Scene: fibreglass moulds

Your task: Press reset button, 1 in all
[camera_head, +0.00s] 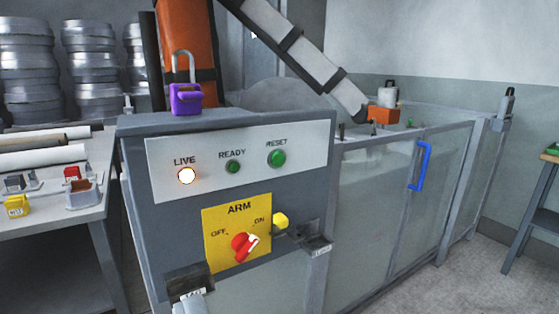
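The reset button (277,158) is a round green button under the word RESET, at the right of the white panel (210,190) on a grey control box (140,220). Left of it are a small darker green READY light (233,167) and a glowing white LIVE lamp (186,176). Below, a red rotary knob (240,247) sits on a yellow ARM plate (225,215); its white mark points up and right, towards ON. Nothing covers the reset button.
A purple padlock (186,98) stands on the box top. A fenced enclosure with a blue handle (421,166) is at right; a cluttered bench (50,224) is at left.

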